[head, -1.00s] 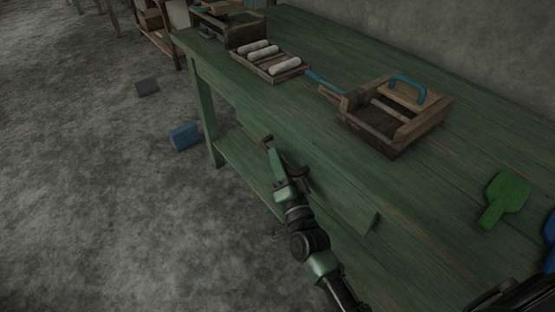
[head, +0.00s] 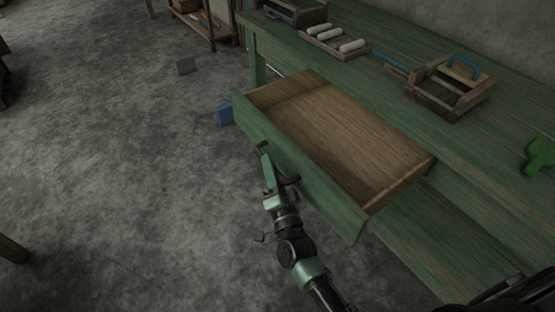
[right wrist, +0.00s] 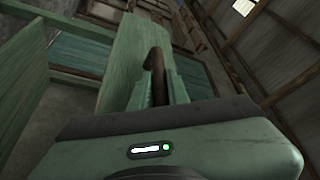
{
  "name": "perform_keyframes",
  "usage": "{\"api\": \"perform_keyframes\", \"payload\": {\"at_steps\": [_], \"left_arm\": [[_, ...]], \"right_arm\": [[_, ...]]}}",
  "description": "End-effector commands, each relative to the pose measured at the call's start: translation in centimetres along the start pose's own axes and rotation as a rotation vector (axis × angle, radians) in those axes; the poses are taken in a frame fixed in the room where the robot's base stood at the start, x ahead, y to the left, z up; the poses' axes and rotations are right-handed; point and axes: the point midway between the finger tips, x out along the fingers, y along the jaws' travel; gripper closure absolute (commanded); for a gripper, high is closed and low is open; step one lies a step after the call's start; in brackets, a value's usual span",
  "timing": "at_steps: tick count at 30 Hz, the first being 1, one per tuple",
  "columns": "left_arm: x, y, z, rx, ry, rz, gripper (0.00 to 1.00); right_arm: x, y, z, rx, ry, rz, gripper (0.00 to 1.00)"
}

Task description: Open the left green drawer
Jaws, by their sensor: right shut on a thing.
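The green drawer (head: 310,192) stands pulled well out from the green table, and its bare wooden inside (head: 335,135) is empty. My right gripper (head: 268,160) is at the middle of the drawer's front, shut on the brown drawer handle (head: 262,147). In the right wrist view the curved handle (right wrist: 155,72) sits between my two green fingers, with the drawer front (right wrist: 128,60) just behind it. My left gripper does not show in the head view.
The green table (head: 480,175) carries a tray of several white rolls (head: 335,42), a wooden box with a blue handle (head: 450,88) and a green paddle (head: 541,156). The floor left of the drawer is clear.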

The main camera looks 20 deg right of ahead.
Motion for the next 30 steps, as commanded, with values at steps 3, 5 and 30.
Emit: {"api": "perform_keyframes", "payload": {"at_steps": [3,5,30], "left_arm": [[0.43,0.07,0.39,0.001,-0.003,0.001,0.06],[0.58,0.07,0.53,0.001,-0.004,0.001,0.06],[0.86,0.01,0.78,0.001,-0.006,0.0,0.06]], "right_arm": [[-0.38,-0.46,0.79,0.0,-0.002,0.003,1.0],[-0.48,-0.63,1.03,0.0,-0.001,0.003,1.0],[-0.55,-0.94,1.29,0.0,0.002,0.0,0.62]]}}
